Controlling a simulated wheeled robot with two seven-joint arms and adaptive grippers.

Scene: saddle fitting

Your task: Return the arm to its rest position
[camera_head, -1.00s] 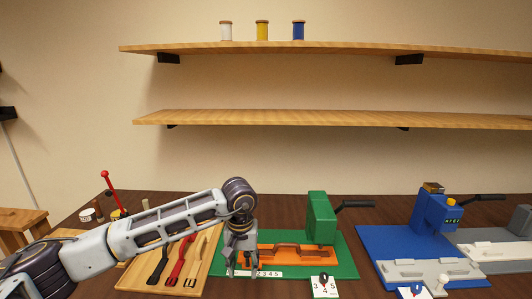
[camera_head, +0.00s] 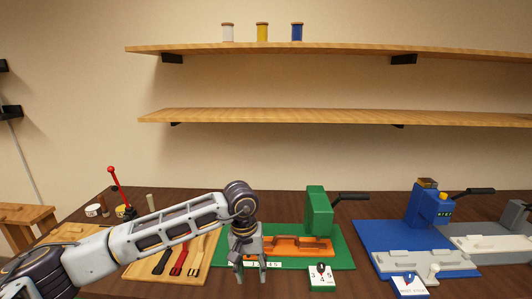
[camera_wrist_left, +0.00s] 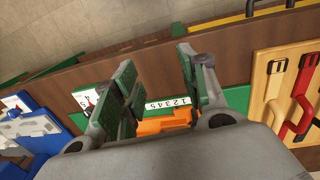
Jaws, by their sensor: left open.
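My left arm comes in from the left in the head view, and its gripper (camera_head: 249,270) points down over the left front part of the green base plate (camera_head: 340,260). The gripper is open, and nothing shows between its fingers. In the left wrist view the two fingers (camera_wrist_left: 160,95) stand apart, with an orange piece (camera_wrist_left: 165,122) and a numbered strip (camera_wrist_left: 168,103) beyond them. The orange piece (camera_head: 298,245) also lies on the green plate in the head view, below the green press (camera_head: 318,212). My right gripper is not in view.
A wooden board (camera_head: 206,245) with black, red and tan tools lies under my left forearm. A blue press (camera_head: 428,205) on a blue plate stands to the right. A numbered card (camera_head: 321,280) is at the front. Two shelves (camera_head: 300,117) hang on the wall; the upper one holds thread spools.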

